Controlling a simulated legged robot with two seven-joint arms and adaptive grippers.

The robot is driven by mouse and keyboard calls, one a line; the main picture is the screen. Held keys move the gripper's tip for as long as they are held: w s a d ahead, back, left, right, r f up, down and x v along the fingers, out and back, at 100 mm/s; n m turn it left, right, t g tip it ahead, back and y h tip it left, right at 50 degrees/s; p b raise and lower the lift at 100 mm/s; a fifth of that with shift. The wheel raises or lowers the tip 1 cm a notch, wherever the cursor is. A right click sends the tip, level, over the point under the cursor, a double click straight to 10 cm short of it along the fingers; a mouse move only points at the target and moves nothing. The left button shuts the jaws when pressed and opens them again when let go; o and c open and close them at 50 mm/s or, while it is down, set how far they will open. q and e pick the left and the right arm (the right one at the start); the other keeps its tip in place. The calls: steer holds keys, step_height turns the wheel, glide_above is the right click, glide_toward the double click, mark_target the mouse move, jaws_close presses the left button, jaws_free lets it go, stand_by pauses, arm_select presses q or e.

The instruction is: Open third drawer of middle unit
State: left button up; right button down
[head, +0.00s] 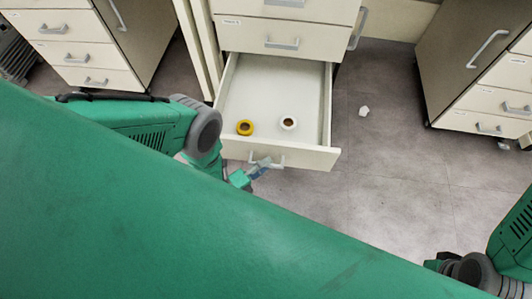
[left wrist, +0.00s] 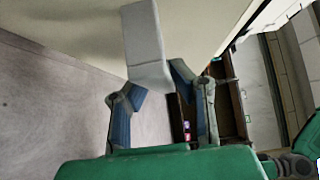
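The middle unit's open drawer (head: 325,120) is the lowest of the drawers I see there and is pulled well out. Its front carries a grey bar handle, which also shows close up in the left wrist view (left wrist: 147,45). My left gripper (head: 262,167) is at this handle. In the left wrist view its two blue-padded fingers (left wrist: 155,85) lie on either side of the handle and appear closed against it. My right gripper is out of view.
Two shut drawers (head: 282,38) are above the open one. A drawer cabinet (head: 75,50) stands at left and another (head: 490,105) at right. A small white object (head: 364,111) lies on the grey floor. The floor right of the open drawer is otherwise clear.

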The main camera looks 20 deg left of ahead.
arm_select(q)
steer(key=shift+o, duration=1.3)
steer(key=shift+s+a+f, duration=0.1)
steer(key=shift+f, duration=0.05)
steer(key=v, duration=1.2)
